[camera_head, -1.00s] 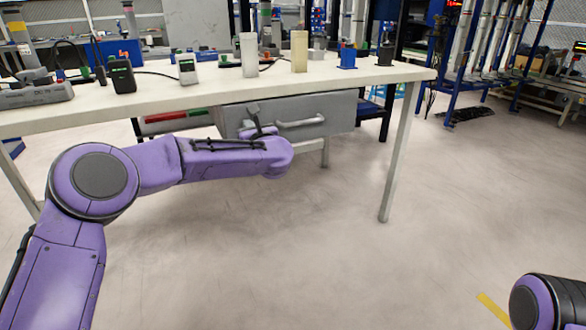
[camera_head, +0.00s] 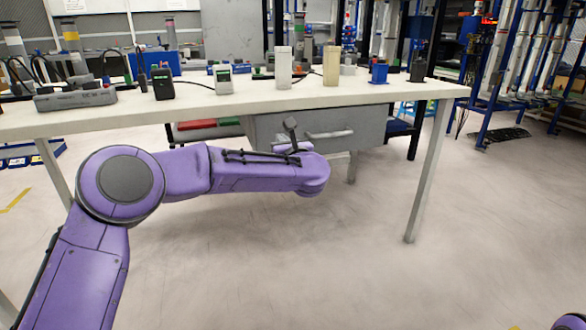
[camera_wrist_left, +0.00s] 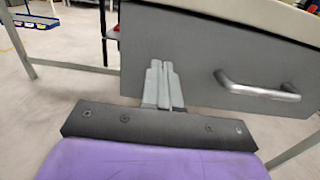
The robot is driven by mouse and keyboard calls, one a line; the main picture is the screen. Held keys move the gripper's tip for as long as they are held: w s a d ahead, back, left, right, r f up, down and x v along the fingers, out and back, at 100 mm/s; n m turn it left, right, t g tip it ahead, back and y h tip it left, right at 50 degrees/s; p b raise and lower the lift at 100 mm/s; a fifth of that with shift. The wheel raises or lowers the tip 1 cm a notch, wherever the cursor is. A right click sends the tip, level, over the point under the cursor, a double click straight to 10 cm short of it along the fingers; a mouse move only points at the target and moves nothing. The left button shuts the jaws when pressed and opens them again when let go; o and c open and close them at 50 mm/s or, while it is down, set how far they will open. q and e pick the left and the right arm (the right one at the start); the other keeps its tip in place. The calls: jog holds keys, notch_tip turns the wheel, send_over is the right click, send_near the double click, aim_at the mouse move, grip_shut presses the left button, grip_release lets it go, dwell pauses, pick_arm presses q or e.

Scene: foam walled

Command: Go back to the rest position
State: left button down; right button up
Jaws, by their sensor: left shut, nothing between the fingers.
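My left arm, purple with dark joints, comes in from the left in the head view, its forearm level in front of the table. Its fingers are hard to make out there. In the left wrist view my left gripper (camera_wrist_left: 160,68) is shut and empty, its two grey fingers together in front of the grey drawer (camera_wrist_left: 190,50), left of the metal handle (camera_wrist_left: 258,88). I cannot tell whether the tips touch the drawer front. The drawer (camera_head: 365,130) hangs under the table in the head view and looks closed. My right gripper is out of view.
The white table (camera_head: 220,108) carries a pale grey cylinder (camera_head: 284,70), a beige cylinder (camera_head: 331,66), a blue block (camera_head: 379,73) and several small devices. A table leg (camera_head: 428,175) stands at the right. The floor in front (camera_head: 300,260) is clear.

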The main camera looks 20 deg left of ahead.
pick_arm(q)
jog(key=s+d+f+m+t+h+p, duration=0.1)
jog(key=s+d+m+h+p, duration=0.1)
jog(key=s+d+m, duration=0.45)
jog(key=s+d+f+m+g+h, duration=0.1)
jog(key=s+f+m+h, duration=0.3)
jog(key=f+m, duration=0.75)
jog(key=s+d+f+m+g+h, duration=0.1)
jog(key=s+d+f+m+h, duration=0.1)
jog(key=s+f+m, duration=0.95)
jog(key=s+a+f+m+g+h, duration=0.1)
jog(key=s+a+f+m+g, duration=0.15)
jog(key=s+f, duration=0.45)
jog(key=s+a+f+m+g, duration=0.2)
jog(key=s+f+m+g, duration=0.15)
jog(key=f, duration=0.65)
jog(key=s+a+f+m+g+y, duration=0.1)
jog(key=s+a+f+g, duration=0.15)
jog(key=s, duration=0.65)
jog(key=s+a+f+m+g, duration=0.1)
jog(key=s+a+f, duration=0.25)
jog(key=s, duration=0.55)
notch_tip(320, 180, up, 34)
jog(key=p, duration=3.3)
jog(key=shift+s+a+f+p, duration=0.15)
jog(key=shift+a+p, duration=0.1)
jog(key=shift+p, duration=0.05)
